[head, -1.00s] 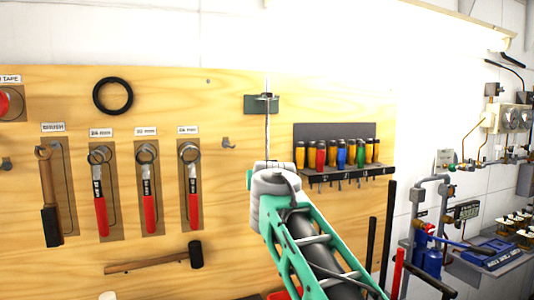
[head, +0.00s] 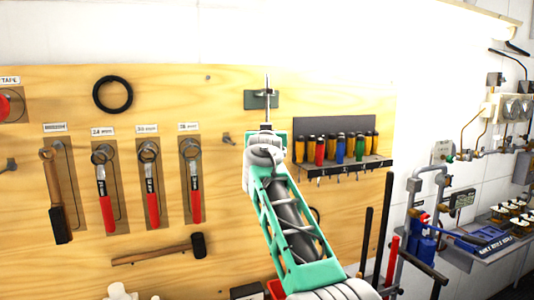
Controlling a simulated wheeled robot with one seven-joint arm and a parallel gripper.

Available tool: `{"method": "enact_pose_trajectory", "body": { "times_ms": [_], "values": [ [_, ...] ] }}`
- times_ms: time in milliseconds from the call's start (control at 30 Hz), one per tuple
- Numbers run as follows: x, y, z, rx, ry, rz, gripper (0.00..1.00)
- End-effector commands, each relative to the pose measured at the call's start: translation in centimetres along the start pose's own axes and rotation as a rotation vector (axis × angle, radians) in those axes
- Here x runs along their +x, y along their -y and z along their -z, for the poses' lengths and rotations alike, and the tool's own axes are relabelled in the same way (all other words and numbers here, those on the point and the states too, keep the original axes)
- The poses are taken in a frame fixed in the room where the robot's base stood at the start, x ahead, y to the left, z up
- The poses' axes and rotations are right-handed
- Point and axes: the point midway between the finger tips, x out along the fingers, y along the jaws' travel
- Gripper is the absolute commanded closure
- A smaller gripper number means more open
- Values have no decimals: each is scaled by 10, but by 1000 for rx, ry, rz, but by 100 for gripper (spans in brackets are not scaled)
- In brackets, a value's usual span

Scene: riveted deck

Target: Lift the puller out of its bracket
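The puller (head: 267,113) is a thin, upright metal rod in the head view. Its upper end passes in front of a small dark grey-green bracket (head: 252,100) on the plywood board and stands a little above it. I cannot tell whether it is seated in the bracket. My gripper (head: 266,133) is just below the bracket, at the rod's lower end. My pale wrist and green arm hide the fingers and whatever part of the puller is lower. I cannot tell whether the fingers touch or grip it.
A rack of screwdrivers (head: 335,125) juts out close to the right of my wrist. Wrenches (head: 195,190) and a hammer (head: 155,250) hang at left and below. A small hook (head: 228,139) is just left. Pipes and gauges (head: 513,108) are at far right.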

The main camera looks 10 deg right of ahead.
Motion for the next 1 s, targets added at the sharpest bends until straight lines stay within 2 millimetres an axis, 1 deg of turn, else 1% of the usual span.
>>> {"method": "enact_pose_trajectory", "body": {
  "times_ms": [33, 67, 400, 1000],
  "values": [
    [0, 0, -1, 0, 1, 0, 69],
    [0, 0, -1, 0, 1, 0, 72],
    [0, 0, -1, 0, 1, 0, 100],
    [0, 0, 0, 0, 1, 0, 100]
  ]
}}
